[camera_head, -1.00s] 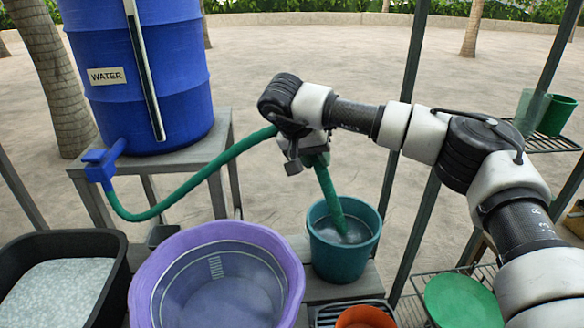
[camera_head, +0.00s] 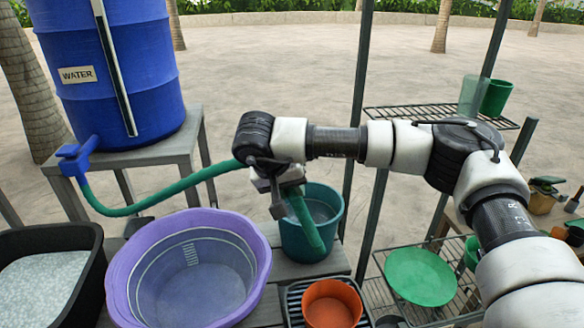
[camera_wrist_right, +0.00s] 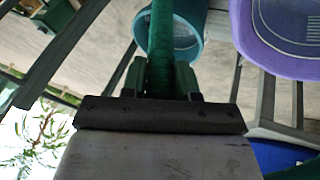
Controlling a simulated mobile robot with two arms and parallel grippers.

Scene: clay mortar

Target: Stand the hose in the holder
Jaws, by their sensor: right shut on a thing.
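The green hose (camera_head: 160,194) runs from the blue tap of the water barrel to my right gripper (camera_head: 284,194), which is shut on it near its free end. The free end hangs down, slightly tilted, in front of the teal bucket (camera_head: 290,240), overlapping its near wall in the head view. In the right wrist view the hose (camera_wrist_right: 161,45) passes between the two fingers (camera_wrist_right: 160,80), with the bucket (camera_wrist_right: 187,42) beyond. My left gripper is not in view.
A purple basin (camera_head: 125,270) stands in front, with a black tub (camera_head: 85,290) at left. An orange pot (camera_head: 331,305) sits on a dark tray before the bucket. A wire rack at right holds a green plate (camera_head: 420,276). The blue barrel (camera_head: 110,95) stands behind.

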